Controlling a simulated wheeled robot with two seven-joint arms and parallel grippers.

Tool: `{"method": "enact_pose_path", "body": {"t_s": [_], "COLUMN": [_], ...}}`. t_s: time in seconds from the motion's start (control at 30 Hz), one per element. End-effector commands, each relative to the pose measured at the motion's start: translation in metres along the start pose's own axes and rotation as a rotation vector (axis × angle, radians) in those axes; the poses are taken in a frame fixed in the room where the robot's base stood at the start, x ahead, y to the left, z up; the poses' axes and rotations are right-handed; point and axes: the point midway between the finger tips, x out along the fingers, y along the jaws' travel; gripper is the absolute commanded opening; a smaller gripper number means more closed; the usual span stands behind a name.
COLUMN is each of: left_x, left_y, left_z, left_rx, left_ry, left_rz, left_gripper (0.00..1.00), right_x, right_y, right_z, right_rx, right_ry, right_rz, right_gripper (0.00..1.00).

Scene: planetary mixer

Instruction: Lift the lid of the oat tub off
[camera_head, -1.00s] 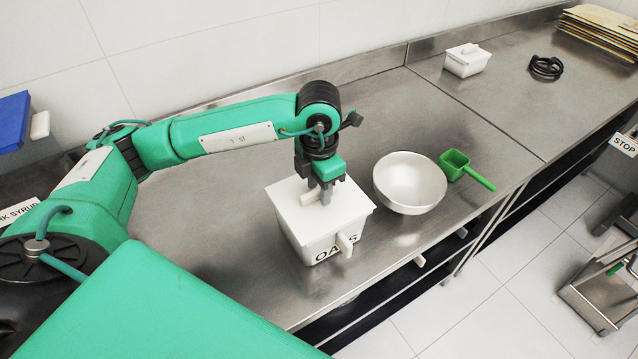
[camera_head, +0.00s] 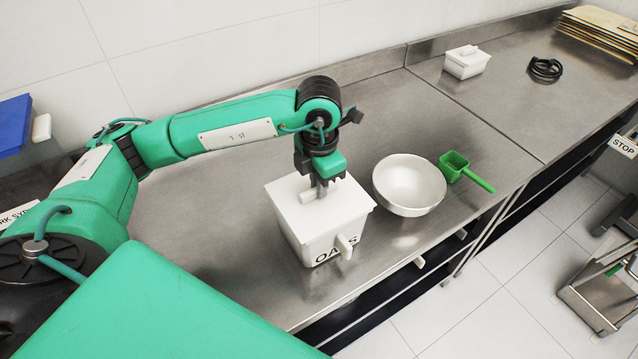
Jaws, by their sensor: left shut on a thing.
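The oat tub (camera_head: 318,246) is a white square tub marked "OATS", with a stub handle on its front, on the steel counter. Its flat white lid (camera_head: 338,208) lies over the top of the tub, and I can see no clear gap between them. My left gripper (camera_head: 321,190) points down at the lid's middle and is shut on the lid's white bar handle (camera_head: 308,197). The fingers partly hide the handle. My right gripper is out of view.
A white bowl (camera_head: 409,184) stands close to the right of the tub, with a green scoop (camera_head: 466,171) beside it. The counter left of the tub is clear.

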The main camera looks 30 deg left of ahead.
Motion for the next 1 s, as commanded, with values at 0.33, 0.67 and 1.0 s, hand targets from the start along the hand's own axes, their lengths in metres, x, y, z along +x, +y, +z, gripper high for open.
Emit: {"method": "enact_pose_path", "body": {"t_s": [0.33,0.67,1.0], "left_x": [-0.009,-0.014,-0.041], "left_y": [0.000,0.000,0.000], "left_z": [0.000,0.000,0.000], "left_rx": [0.001,0.000,0.001], "left_ry": [0.000,-0.001,-0.001], "left_rz": [-0.001,-0.001,0.000], "left_gripper": [0.00,0.00,0.00], "right_x": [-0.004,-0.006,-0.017], "right_y": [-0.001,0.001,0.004], "right_z": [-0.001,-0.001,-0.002], "right_rx": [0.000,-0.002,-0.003], "right_ry": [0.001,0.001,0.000], "right_rz": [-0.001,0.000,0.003], "right_gripper": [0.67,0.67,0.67]}}
